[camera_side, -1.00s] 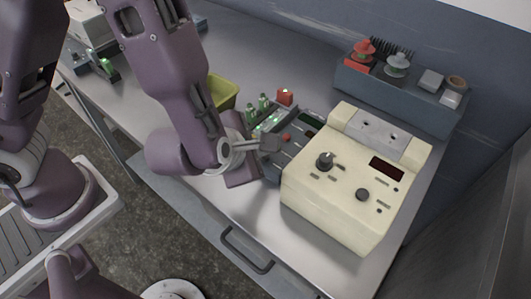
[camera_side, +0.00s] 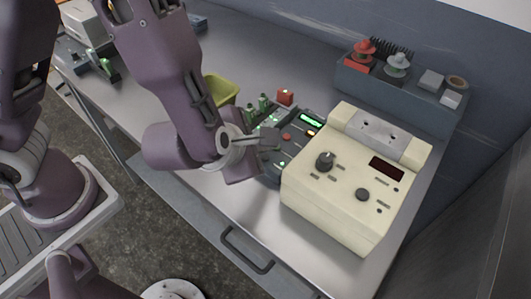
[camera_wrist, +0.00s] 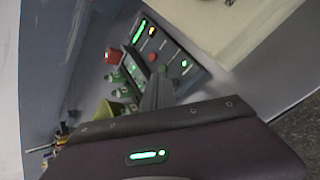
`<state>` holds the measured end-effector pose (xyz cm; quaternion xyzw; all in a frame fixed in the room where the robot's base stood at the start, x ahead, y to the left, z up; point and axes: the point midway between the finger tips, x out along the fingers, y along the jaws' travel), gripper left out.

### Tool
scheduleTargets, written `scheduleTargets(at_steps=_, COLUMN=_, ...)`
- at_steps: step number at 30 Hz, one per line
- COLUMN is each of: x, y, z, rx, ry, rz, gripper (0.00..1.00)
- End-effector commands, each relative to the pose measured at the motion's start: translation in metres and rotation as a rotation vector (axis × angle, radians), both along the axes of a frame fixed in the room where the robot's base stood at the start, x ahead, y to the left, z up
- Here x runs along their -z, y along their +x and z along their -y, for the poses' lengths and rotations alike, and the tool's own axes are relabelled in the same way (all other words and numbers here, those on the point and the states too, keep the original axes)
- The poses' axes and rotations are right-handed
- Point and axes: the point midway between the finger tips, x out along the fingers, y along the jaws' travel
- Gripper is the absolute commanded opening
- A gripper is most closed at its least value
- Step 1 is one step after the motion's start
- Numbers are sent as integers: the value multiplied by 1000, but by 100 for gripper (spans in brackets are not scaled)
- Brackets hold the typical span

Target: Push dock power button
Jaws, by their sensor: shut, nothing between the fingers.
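The dock (camera_side: 296,148) is a dark grey unit on the bench, with a lit green display (camera_side: 311,120), a red round button (camera_side: 287,136) and small lit green and orange lights. In the wrist view the dock (camera_wrist: 175,52) shows its lit display (camera_wrist: 139,31), the red button (camera_wrist: 152,57) and a green-lit spot (camera_wrist: 184,64). Which control is the power button I cannot tell. My gripper (camera_side: 270,137) is shut and empty over the dock's near-left part. In the wrist view my gripper (camera_wrist: 160,80) covers part of the dock; contact is not clear.
A cream box with knobs (camera_side: 350,185) stands close right of the dock. Green cylinders (camera_side: 263,103) and a red block (camera_side: 285,97) are behind it. A yellow-green bin (camera_side: 221,91) is behind my arm. A grey rack (camera_side: 400,95) stands at the back.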

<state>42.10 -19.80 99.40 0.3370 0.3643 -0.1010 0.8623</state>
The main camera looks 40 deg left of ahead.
Motion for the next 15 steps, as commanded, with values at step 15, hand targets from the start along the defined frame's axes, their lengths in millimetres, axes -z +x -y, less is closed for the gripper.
scheduleTargets(at_steps=15, x=-34, y=1, z=0, rx=-2, ry=-4, rz=3, gripper=0)
